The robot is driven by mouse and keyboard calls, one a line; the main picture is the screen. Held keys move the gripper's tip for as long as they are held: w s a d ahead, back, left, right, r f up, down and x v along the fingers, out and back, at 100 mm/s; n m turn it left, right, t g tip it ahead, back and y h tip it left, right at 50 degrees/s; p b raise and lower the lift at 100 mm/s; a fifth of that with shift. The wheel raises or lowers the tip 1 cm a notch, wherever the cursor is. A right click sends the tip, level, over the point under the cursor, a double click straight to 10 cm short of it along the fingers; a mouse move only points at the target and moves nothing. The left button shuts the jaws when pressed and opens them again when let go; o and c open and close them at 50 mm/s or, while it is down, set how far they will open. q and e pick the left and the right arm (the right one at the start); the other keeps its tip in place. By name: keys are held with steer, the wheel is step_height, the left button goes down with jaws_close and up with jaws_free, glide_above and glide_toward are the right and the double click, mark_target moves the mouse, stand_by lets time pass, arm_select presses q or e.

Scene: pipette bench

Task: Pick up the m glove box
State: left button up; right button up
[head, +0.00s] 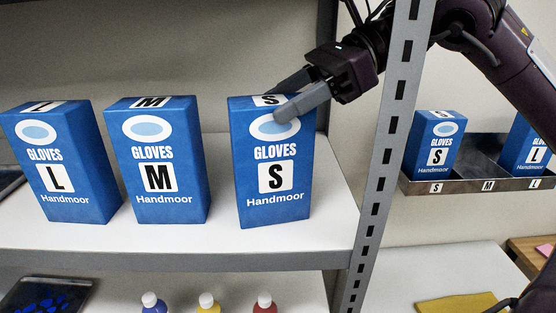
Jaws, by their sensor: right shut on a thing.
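The blue M glove box (158,160) stands on the white shelf, between the L glove box (62,163) and the S glove box (272,162). My right gripper (276,99) reaches in from the right and is shut on the top of the S box. One grey finger lies over the front face and the other goes behind the box. I cannot tell whether the S box's bottom is off the shelf. No gripper touches the M box. My left gripper is not in view.
A slotted grey post (388,130) stands right of the S box. Beyond it, a metal tray (480,172) marked S, M, L holds an S box (434,143) and an L box (529,146); its M place looks empty.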

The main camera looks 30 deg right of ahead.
steer(key=shift+c, duration=1)
steer(key=shift+r, duration=0.1)
